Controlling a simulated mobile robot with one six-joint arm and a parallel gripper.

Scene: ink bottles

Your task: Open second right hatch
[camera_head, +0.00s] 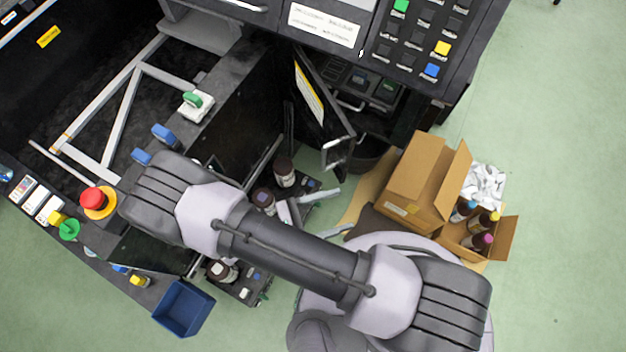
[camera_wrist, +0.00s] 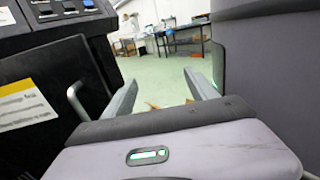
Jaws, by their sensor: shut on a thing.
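A black hatch door (camera_head: 308,92) with a yellow-and-white label stands swung out from the black machine below the button panel in the head view. It has a silver handle (camera_head: 337,152) at its free edge. In the wrist view, a labelled black panel (camera_wrist: 20,105) with a pale bar handle (camera_wrist: 76,101) is at the left, outside my fingers. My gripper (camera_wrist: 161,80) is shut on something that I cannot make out. Its grey fingers stand apart, with floor visible between them. The arm hides most of the gripper in the head view.
An open cardboard box (camera_head: 417,185) with bottles stands on the floor at the right. Dark bottles (camera_head: 284,172) stand on a tray under my arm. A blue bin (camera_head: 183,308) is at the lower left. Green floor at the far right is clear.

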